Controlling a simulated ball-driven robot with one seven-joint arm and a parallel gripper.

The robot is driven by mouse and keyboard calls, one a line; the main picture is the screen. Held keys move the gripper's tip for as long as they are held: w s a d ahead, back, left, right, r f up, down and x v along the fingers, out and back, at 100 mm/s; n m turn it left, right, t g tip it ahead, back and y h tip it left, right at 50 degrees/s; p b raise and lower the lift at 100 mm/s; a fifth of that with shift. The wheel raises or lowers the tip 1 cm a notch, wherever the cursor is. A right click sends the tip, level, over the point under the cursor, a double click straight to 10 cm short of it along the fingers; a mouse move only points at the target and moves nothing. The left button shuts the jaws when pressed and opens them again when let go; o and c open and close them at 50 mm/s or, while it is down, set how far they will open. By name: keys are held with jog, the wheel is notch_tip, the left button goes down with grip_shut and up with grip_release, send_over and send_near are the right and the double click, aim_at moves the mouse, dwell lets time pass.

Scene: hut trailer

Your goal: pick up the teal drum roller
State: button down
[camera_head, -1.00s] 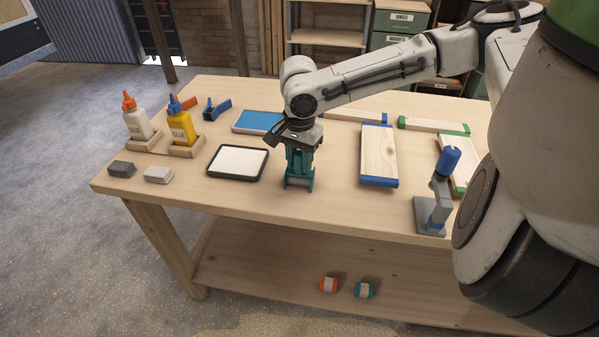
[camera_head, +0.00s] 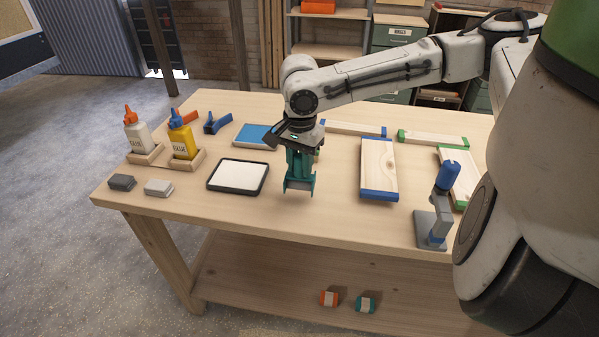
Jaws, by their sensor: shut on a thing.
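The teal drum roller (camera_head: 299,168) has a teal frame with a grey drum at its lower end. It hangs upright under my gripper (camera_head: 297,143), drum down, over the middle of the workbench. My dark gripper is shut on its top, though the fingertips are small and partly hidden. The drum's lower edge appears a little above the tabletop; the exact gap is hard to judge.
A black-rimmed white tray (camera_head: 238,176) lies just left of the roller. A blue-ended board (camera_head: 378,165) lies to the right, near a grey stand with a blue top (camera_head: 440,205). Glue bottles (camera_head: 182,138) stand left. The bench front (camera_head: 300,225) is clear.

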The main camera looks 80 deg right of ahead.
jog(key=s+a+r+b, duration=0.5)
jog(key=s+r, duration=0.4)
jog(key=s, duration=0.3)
jog(key=shift+s+a+r, duration=0.25)
jog(key=shift+s+a, duration=0.1)
jog(key=c, duration=1.4)
grip_release()
jog(key=c, duration=0.4)
jog(key=shift+o, duration=0.2)
